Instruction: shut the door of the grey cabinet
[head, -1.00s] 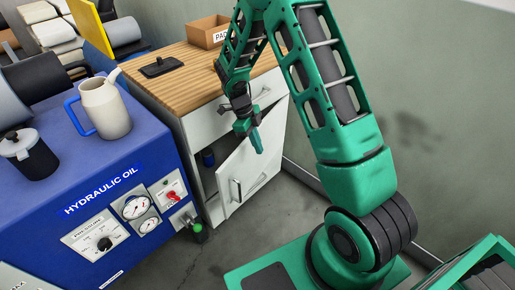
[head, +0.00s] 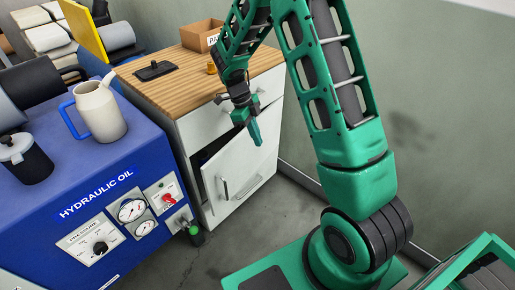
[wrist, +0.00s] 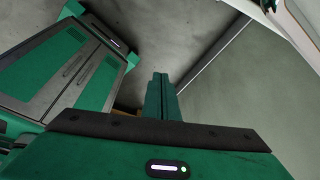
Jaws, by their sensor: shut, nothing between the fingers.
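The grey cabinet (head: 187,130) has a wooden top and stands in the middle of the head view. Its light grey door (head: 245,170) is ajar, with a dark gap along its left and upper left side. The door's bar handle (head: 225,188) is near its left edge. My gripper (head: 256,134) is shut and empty, pointing down at the upper part of the door. I cannot tell whether it touches the door. The shut fingers also show in the wrist view (wrist: 161,95), above the floor.
A blue hydraulic oil unit (head: 150,165) stands close to the cabinet's left, with a cream jug (head: 98,110) on top. A green-knobbed valve (head: 196,236) sits low between them. A cardboard box (head: 200,35) and a black object (head: 155,70) are on the cabinet top. The wall is on the right.

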